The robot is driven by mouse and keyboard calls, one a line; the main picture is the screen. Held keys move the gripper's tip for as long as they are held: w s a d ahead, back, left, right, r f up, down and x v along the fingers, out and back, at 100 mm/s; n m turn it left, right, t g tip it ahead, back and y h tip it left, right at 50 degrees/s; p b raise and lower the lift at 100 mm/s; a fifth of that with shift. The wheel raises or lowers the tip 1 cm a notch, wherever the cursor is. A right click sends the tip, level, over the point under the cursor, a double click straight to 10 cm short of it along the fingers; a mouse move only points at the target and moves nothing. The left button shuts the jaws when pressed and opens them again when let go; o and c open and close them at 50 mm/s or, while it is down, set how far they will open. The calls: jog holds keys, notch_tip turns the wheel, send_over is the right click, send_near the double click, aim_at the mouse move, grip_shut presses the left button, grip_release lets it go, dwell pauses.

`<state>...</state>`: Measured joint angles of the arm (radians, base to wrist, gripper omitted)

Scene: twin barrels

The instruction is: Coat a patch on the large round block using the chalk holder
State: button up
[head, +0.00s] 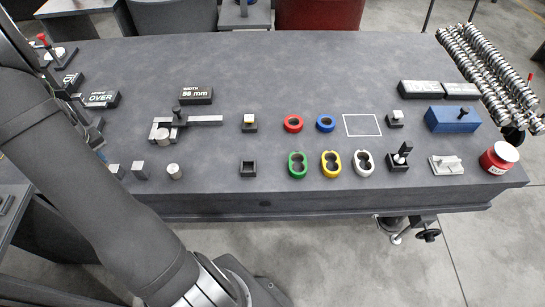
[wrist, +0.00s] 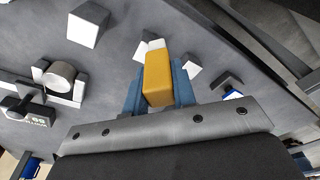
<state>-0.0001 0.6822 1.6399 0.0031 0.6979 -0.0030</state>
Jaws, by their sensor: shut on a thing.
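My gripper (wrist: 158,88) has blue fingers shut on the chalk holder (wrist: 158,80), a yellow block with a pale end. In the head view my gripper (head: 102,155) is mostly hidden behind my arm at the left, and the holder cannot be made out. A thick grey round block (head: 162,136) sits at the measuring gauge (head: 205,120); in the wrist view this round block (wrist: 60,76) is at the left, apart from the holder. I cannot tell contact at the holder's far end.
Two small grey blocks (head: 140,170) (head: 117,170) stand left of the front round block. A "59 mm" display (head: 196,95) is behind the gauge. Coloured rings (head: 331,163), sockets and a red jar (head: 499,158) fill the right.

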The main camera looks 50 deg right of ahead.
dwell(0.3)
jog(key=w+d+r, duration=0.1)
jog(key=d+r, duration=0.2)
jog(key=d, duration=0.7)
jog(key=d+r, duration=0.3)
jog(key=d, duration=0.7)
jog(key=shift+w+f, duration=0.15)
jog(key=shift+f, duration=3.1)
jog(key=shift+w+d+f, duration=0.4)
jog(key=shift+d+f, duration=0.05)
jog(key=shift+d, duration=0.05)
jog(key=shift+w+d, duration=1.05)
jog(key=s+a, duration=0.2)
jog(key=a, duration=0.1)
jog(key=shift+s, duration=0.4)
notch_tip(320, 180, up, 8)
jog(key=shift+f, duration=0.15)
